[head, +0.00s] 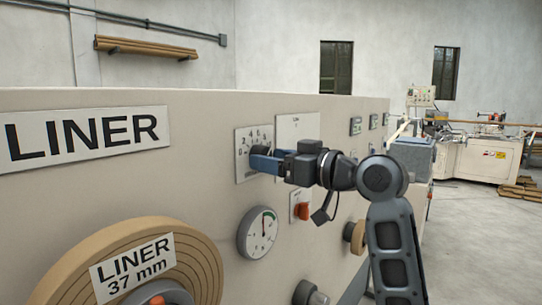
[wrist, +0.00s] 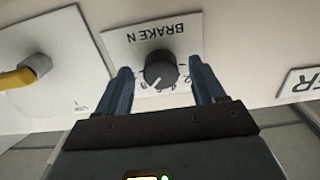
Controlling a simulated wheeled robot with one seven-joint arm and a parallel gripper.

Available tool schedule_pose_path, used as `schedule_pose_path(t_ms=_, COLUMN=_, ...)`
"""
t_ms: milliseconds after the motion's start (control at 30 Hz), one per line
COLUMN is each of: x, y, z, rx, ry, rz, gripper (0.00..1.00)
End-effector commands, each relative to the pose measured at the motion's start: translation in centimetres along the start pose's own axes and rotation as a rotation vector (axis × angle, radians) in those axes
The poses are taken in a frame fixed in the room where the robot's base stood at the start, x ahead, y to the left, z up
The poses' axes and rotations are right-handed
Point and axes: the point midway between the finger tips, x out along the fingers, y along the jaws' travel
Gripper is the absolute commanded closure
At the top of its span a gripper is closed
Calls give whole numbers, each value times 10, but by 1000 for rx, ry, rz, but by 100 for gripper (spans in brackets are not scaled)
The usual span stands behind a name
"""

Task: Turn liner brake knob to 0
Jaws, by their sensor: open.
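The brake knob (wrist: 160,68) is a round black knob on a white dial plate (wrist: 126,42), labelled "BRAKE N" and seen upside down in the wrist view. Its pale mark points down and slightly left there, away from the low numbers at its right. In the head view the dial plate (head: 241,138) shows numbers in an arc with 0 at the left, and the knob (head: 258,150) is partly hidden. My gripper (head: 264,160) is at the plate. Its blue fingers (wrist: 161,72) are open, one on each side of the knob, with gaps visible.
A LINER sign (head: 88,136) and a cardboard liner roll (head: 205,262) are at the left. Below the dial are a round gauge (head: 258,233) and a red-orange switch (head: 301,211). A yellow handle (wrist: 16,79) stands out from the neighbouring plate in the wrist view.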

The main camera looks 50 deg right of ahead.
Motion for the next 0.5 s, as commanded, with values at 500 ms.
schedule_pose_path(t_ms=500, x=8, y=0, z=0, rx=-1, ry=0, rz=1, gripper=43)
